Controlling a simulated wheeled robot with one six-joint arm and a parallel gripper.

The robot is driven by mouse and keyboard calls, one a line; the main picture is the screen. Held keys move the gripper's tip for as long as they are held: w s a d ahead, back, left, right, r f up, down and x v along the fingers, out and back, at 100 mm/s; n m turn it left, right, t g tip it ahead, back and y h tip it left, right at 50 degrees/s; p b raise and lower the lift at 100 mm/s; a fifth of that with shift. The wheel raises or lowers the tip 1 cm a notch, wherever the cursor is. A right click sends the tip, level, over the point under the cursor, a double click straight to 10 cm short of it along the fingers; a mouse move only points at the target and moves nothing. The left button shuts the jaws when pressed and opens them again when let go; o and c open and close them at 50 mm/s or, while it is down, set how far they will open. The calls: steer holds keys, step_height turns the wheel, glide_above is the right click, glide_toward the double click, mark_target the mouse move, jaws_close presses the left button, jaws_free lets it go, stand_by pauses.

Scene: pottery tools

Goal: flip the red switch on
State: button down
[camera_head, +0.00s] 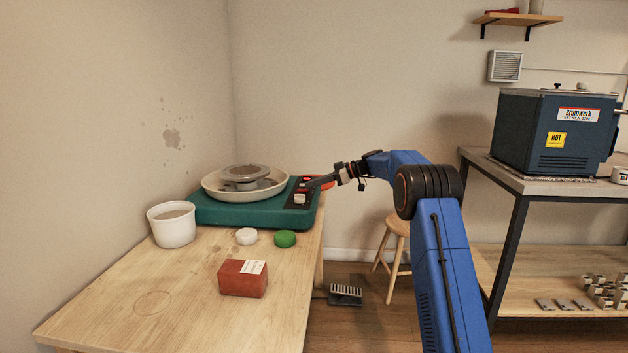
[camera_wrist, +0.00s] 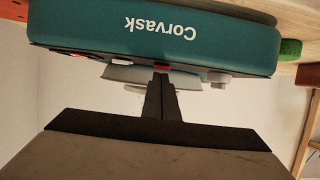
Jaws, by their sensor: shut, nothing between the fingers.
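The teal pottery wheel (camera_head: 245,215) stands at the table's far end, with a dark control panel along its right side. In the wrist view its teal side (camera_wrist: 190,30) with upside-down "Corvask" lettering fills the top. A small red part, likely the red switch (camera_wrist: 161,67), shows on the panel just past my fingertips. Its on or off position cannot be told. My gripper (camera_head: 308,185) is shut and empty, its tips close at the panel; it also shows in the wrist view (camera_wrist: 160,76). I cannot tell whether they touch the red part.
A white knob (camera_wrist: 217,78) sits beside the red part, and another red piece (camera_wrist: 78,54) is farther left. The near table is mostly clear.

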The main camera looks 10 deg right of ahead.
stand_by(0.3)
steer(key=shift+d+f, duration=0.1)
steer(key=shift+f, duration=0.3)
steer(key=shift+r, duration=0.15)
steer(key=shift+r, duration=0.7)
